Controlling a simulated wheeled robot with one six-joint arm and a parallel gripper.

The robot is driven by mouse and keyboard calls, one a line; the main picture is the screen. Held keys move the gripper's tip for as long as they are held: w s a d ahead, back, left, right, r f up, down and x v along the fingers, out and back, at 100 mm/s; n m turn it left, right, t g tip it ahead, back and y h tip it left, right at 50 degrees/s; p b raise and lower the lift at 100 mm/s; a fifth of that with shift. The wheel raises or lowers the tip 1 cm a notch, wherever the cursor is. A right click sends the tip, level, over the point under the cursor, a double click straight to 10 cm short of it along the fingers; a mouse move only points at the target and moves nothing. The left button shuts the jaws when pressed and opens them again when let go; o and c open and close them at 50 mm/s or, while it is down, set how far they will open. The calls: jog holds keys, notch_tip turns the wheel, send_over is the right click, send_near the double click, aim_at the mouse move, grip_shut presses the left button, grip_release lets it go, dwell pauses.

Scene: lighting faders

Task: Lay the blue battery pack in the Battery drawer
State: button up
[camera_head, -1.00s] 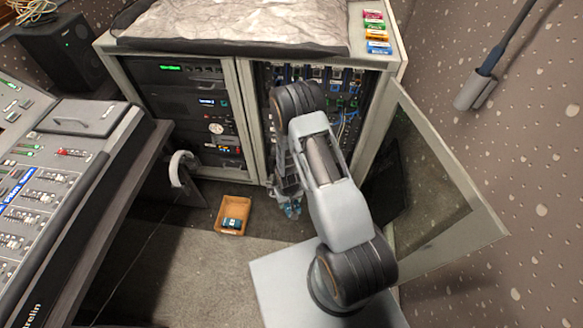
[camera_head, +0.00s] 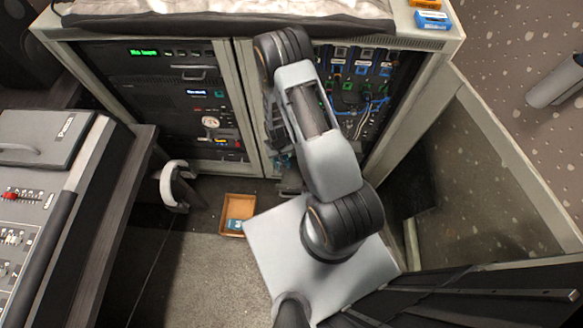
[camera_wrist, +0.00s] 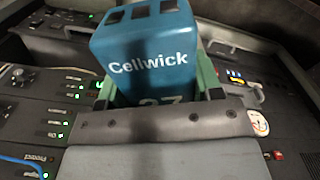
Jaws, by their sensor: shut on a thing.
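The blue battery pack (camera_wrist: 150,50), marked "Cellwick" with "27" partly covered below, fills the top middle of the wrist view. My gripper (camera_wrist: 157,88) is shut on it, with a green finger on each side. In the head view my gripper (camera_head: 287,175) is low in front of the rack, mostly hidden behind my arm. I can read no "Battery" label in either view, so I cannot tell which drawer is the Battery drawer.
The left rack bay (camera_head: 165,105) holds several units; the right bay (camera_head: 355,85) shows cables. An open glass door (camera_head: 480,170) stands at right. A bin (camera_head: 237,200) with a teal item is on the floor. A chair arm (camera_head: 176,187) and mixing desk (camera_head: 70,150) stand at left.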

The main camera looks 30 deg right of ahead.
aim_at(293, 175)
jog(key=w+d+f+m+b, duration=0.2)
jog(key=d+f+b, duration=0.2)
jog(key=f+b, duration=0.8)
jog(key=w+d+f+m+b, duration=0.2)
jog(key=d+f+m+b, duration=0.1)
jog(key=f+b, duration=1)
jog(key=d+b, duration=0.1)
jog(key=b, duration=0.1)
jog(key=shift+w+b, duration=0.15)
jog(key=shift+b, duration=0.25)
jog(key=shift+f, duration=0.15)
jog(key=shift+f+b, duration=2.5)
jog(key=shift+f, duration=0.6)
jog(key=shift+f, duration=0.65)
jog(key=o, duration=1.6)
notch_tip(293, 175, up, 14)
jog(key=p, duration=0.6)
